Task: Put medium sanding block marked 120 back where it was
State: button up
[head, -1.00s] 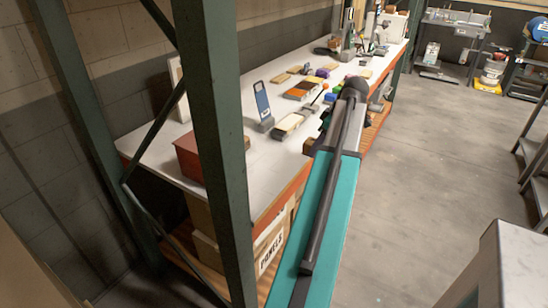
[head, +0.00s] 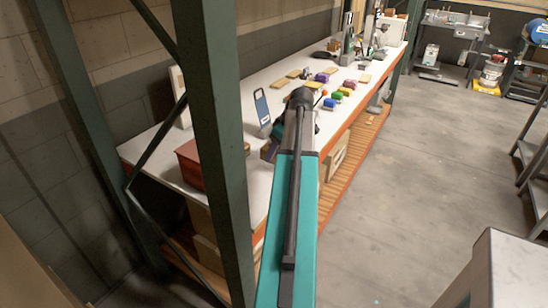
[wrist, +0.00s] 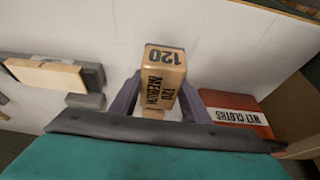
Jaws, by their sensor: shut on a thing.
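The tan sanding block (wrist: 163,78), with "120" and "MEDIUM" printed in black, is upright in the wrist view between the two purple-grey fingers of my gripper (wrist: 158,100). The gripper is shut on it. In the head view my gripper (head: 272,146) is over the near part of the white workbench (head: 165,140), left of the arm's dark wrist. The block is small and mostly hidden there. I cannot tell how far it is above the bench top.
A red box (wrist: 242,112) labelled "WET CLOTHS" lies right of the gripper. A grey tray with a tan piece (wrist: 50,77) is at left. A blue panel on a stand (head: 262,107) stands behind the gripper. Coloured blocks (head: 337,97) sit farther along. A green rack post (head: 212,150) stands in front.

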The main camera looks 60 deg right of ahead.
aim_at(274, 158)
jog(key=shift+w, duration=0.15)
jog(key=shift+f+p, duration=0.6)
jog(key=shift+f, duration=1.2)
jog(key=shift+f, duration=0.1)
jog(key=o, duration=1)
jog(key=shift+r, duration=0.25)
jog(key=b+v, duration=0.2)
jog(key=v, duration=0.9)
jog(key=shift+r, duration=0.4)
jog(key=shift+s, duration=0.25)
